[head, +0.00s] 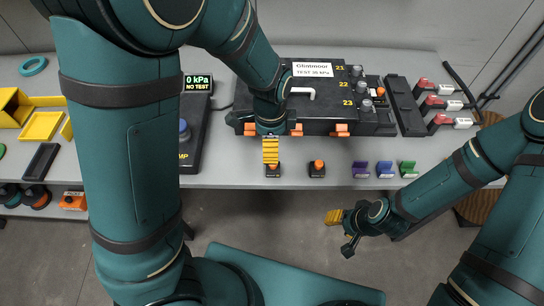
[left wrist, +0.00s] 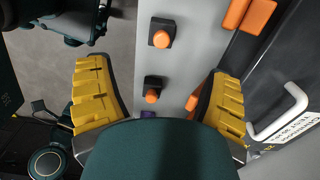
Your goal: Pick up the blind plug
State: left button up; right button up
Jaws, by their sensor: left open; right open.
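Two orange blind plugs in small black square holders stand near the front of the grey table: the left one (head: 272,167) and the right one (head: 318,166). Both show in the left wrist view, the left plug (left wrist: 161,38) above and the right plug (left wrist: 153,95) lower. My left gripper (head: 270,152) is over the table just behind the left plug in the head view. Its yellow fingers (left wrist: 155,85) are spread wide with nothing held. My right gripper (head: 334,216) is open and empty in front of the table edge.
A black closure box (head: 300,112) with orange port fittings along its front stands behind the plugs. Purple, blue and green clips (head: 386,169) stand to the right. A pump unit with a pressure display (head: 198,83) is to the left. Yellow bins (head: 42,125) are at the far left.

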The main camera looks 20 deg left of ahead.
aim_at(273, 168)
pick_arm(q)
notch_tip(273, 168, down, 8)
jog(key=b, duration=0.2)
jog(key=shift+f+b, duration=0.25)
jog(key=shift+b, duration=0.15)
jog(key=f, duration=0.1)
jog(key=f+b, duration=0.1)
jog(key=f, duration=0.1)
jog(key=f+b, duration=0.1)
jog(key=f, duration=0.1)
jog(key=shift+w+d+f, duration=0.1)
jog(key=shift+w+d, duration=0.1)
jog(key=shift+w, duration=0.05)
jog(key=c, duration=1.3)
